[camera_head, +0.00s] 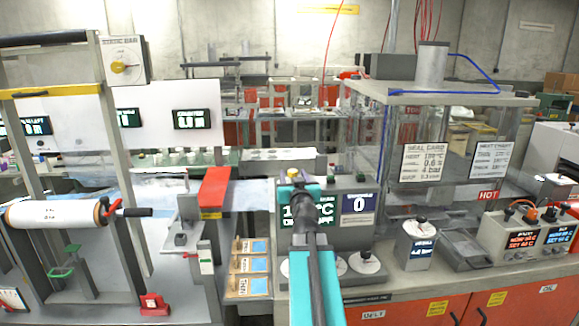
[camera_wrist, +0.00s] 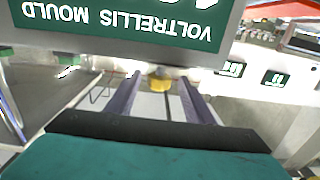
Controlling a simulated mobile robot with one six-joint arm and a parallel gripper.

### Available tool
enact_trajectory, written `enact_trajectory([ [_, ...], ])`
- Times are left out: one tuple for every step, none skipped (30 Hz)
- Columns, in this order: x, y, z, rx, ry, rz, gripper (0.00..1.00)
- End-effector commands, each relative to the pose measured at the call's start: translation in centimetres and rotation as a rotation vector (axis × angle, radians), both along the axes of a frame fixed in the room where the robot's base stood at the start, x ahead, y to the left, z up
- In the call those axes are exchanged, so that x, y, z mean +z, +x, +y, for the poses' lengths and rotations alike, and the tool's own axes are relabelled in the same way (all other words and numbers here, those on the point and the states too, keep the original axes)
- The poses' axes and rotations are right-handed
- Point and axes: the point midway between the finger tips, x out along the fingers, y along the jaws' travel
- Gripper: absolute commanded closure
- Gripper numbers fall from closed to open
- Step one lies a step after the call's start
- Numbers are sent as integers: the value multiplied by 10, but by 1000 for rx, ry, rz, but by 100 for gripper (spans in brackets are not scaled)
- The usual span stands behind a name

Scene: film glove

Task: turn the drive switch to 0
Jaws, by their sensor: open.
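I cannot make out a switch labelled as the drive switch in either view. My gripper (camera_head: 296,185) reaches forward over the middle bench in the head view; my arm covers part of a green display panel (camera_head: 325,210) there. In the wrist view the two dark fingers of my gripper (camera_wrist: 161,84) are apart. A small yellow round part (camera_wrist: 159,75) shows between their tips; I cannot tell its distance or whether it touches them. A green sign reading VOLTRELLIS MOULD (camera_wrist: 120,22) appears upside down across the top. No held object is seen.
A STATIC BAR box (camera_head: 124,60) with a yellow knob is on the left frame. A clear-walled cabinet (camera_head: 440,92) stands right, with a HOT label (camera_head: 487,195). A red block (camera_head: 214,188) is left of my arm.

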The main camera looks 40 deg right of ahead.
Motion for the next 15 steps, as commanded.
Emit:
enact_trajectory([
  [3, 2, -1, -1, 2, 1, 52],
  [3, 2, -2, -1, 2, 1, 52],
  [3, 3, -3, -2, 2, 1, 52],
  [3, 3, -4, -3, 2, 1, 52],
  [3, 4, -4, -4, 2, 1, 52],
  [1, 8, -8, -4, 1, 0, 52],
  [0, 10, -10, -4, 1, 1, 52],
  [0, 12, -11, -4, 1, 1, 52],
  [0, 15, -13, -4, 1, 1, 52],
  [0, 17, -15, -4, 1, 0, 52],
  [0, 19, -17, -4, 1, 0, 52],
  [0, 21, -19, -4, 1, 0, 52],
  [0, 23, -20, -4, 1, 2, 52],
  [0, 25, -22, -4, 1, 2, 52],
  [0, 28, -24, -4, 1, 2, 52],
])
